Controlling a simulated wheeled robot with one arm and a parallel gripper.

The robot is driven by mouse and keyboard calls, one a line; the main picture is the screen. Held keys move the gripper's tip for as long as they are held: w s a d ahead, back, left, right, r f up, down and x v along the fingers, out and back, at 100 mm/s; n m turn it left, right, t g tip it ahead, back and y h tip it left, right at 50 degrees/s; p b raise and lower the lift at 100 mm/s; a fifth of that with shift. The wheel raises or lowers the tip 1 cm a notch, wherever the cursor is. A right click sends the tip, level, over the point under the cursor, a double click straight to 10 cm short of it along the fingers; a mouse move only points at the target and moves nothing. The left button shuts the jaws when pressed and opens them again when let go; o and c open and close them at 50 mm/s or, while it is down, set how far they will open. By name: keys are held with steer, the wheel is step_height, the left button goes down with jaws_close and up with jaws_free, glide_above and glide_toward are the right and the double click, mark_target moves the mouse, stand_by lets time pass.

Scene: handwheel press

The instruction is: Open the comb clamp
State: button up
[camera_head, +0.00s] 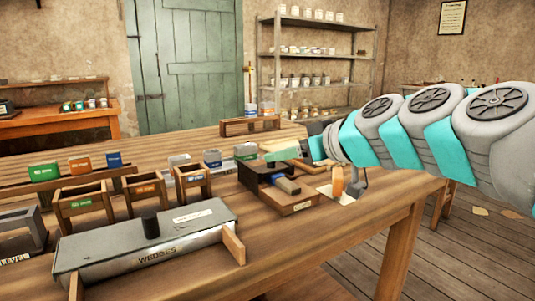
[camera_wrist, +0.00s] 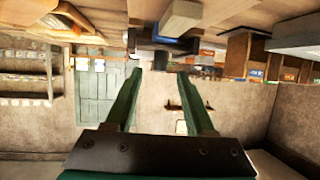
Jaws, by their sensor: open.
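No part is clearly labelled as the comb clamp in a readable way. A low fixture (camera_head: 290,200) with a wooden front, a small label and a dark block on top stands near the bench's right end; I cannot tell whether it is the clamp. An orange upright piece (camera_head: 337,181) stands just right of it, on a pale plate. My gripper reaches in from the right above these, its fingers partly lost among the things behind it. In the wrist view, my gripper (camera_wrist: 161,75) has two green fingers wide apart with nothing between them.
A long grey box marked WEDGES (camera_head: 150,247) lies at the bench's front left. Several wooden bins (camera_head: 80,207) with coloured labels stand behind it. A small wooden rack (camera_head: 249,126) is at the back. The bench top (camera_head: 330,228) is bare at the front right.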

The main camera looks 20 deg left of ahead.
steer(key=x, duration=0.4)
steer(key=shift+w+a+f, duration=0.15)
steer(key=shift+w+a, duration=0.1)
steer(key=shift+a, duration=0.05)
jaws_close()
stand_by(1.2)
